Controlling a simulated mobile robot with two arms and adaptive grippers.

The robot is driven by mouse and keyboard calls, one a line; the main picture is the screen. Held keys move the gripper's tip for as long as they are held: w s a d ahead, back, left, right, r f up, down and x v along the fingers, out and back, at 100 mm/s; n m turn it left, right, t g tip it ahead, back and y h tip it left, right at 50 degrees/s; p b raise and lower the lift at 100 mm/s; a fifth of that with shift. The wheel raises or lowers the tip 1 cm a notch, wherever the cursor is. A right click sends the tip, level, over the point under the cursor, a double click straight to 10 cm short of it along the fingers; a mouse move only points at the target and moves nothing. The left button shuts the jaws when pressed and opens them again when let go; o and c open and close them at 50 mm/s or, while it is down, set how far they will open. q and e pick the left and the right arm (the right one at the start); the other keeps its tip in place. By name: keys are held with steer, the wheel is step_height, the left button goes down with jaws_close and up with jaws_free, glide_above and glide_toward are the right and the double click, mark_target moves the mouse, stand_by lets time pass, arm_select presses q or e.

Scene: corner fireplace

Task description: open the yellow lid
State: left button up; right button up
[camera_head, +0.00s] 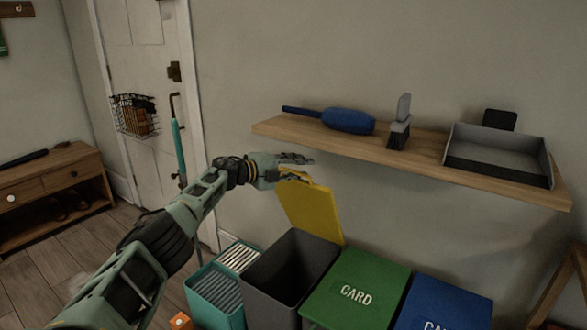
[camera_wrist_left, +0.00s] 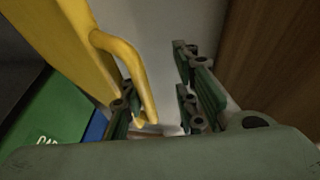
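The yellow lid (camera_head: 312,208) stands raised, tilted back near upright on the dark grey bin (camera_head: 268,280), whose dark inside shows. My left gripper (camera_head: 297,166) is at the lid's top edge in the head view. In the left wrist view, the lid (camera_wrist_left: 68,40) is on the left and its curved yellow handle (camera_wrist_left: 132,72) reaches down to the finger on the left. The fingers of my left gripper (camera_wrist_left: 160,112) are apart, with a clear gap between them. Whether the handle touches a finger is hard to tell. My right gripper is out of view.
A wooden shelf (camera_head: 420,155) above the bins holds a blue duster (camera_head: 348,121), a brush (camera_head: 399,125) and a grey dustpan (camera_head: 500,152). A green CARD lid (camera_head: 357,287) and a blue lid (camera_head: 445,305) are shut on the right. A teal ribbed bin (camera_head: 218,285) stands left.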

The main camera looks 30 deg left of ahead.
arm_select(q)
steer(key=shift+v, duration=1.15)
steer(key=v, duration=0.9)
steer(key=shift+s+a, duration=0.25)
steer(key=shift+s, duration=0.05)
steer(key=shift+r, duration=0.1)
